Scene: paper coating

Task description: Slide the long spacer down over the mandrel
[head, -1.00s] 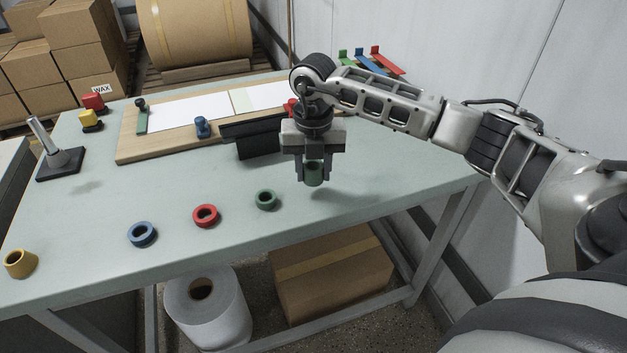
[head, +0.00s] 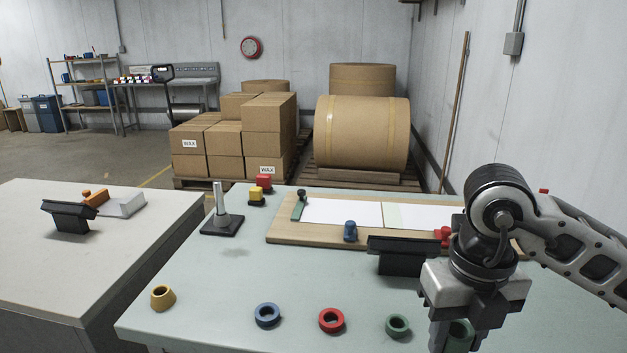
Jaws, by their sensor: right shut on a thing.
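The mandrel (head: 220,201) is a pale upright rod with a grey collar on a dark square base, at the left part of the pale green table. My right gripper (head: 454,337) points down near the table's front right. It is shut on a dark green cylinder, the long spacer (head: 460,336), cut off partly by the picture's lower edge and partly hidden by the fingers. The spacer is well to the right of the mandrel and apart from it. My left gripper is not in view.
Yellow (head: 162,297), blue (head: 267,315), red (head: 331,320) and green (head: 397,325) rings lie along the table's front. A wooden board (head: 285,232) with white sheets and a black stand (head: 402,262) are behind. Bare tabletop lies between rings and mandrel.

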